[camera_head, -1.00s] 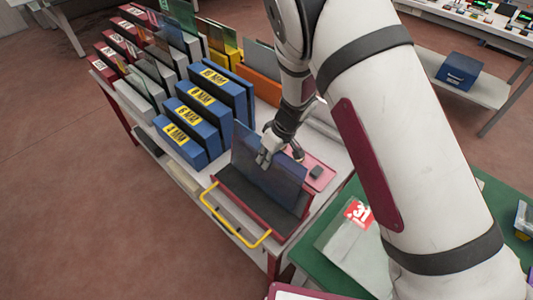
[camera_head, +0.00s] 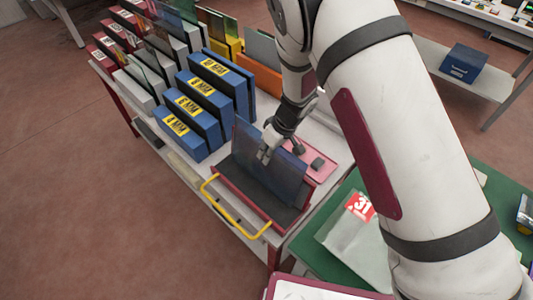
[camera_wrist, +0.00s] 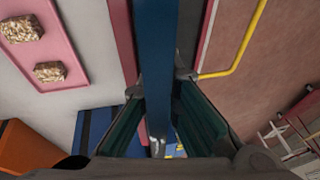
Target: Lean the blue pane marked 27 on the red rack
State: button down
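The blue pane (camera_head: 270,180) is dark, translucent and tilted, over the red rack (camera_head: 224,192) with a dark inner floor. The rack has a yellow handle (camera_head: 240,220). I cannot tell whether the pane's lower edge touches the floor. My gripper (camera_head: 267,152) has its fingers on either side of the pane near its top edge. In the wrist view, the pane (camera_wrist: 157,45) runs between the two green finger pads, close against both fingertips. No number can be read on it.
Blue boxes with yellow labels (camera_head: 178,125) stand left of the rack. A pink tray (camera_head: 322,172) with small blocks lies behind the pane. At right, a green mat (camera_head: 310,258) bears a clear pane with a red label (camera_head: 358,206).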

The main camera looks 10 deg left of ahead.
jog(key=shift+w, duration=0.1)
jog(key=c, duration=1.7)
grip_release()
jog(key=shift+d, duration=0.1)
jog(key=v, duration=1.2)
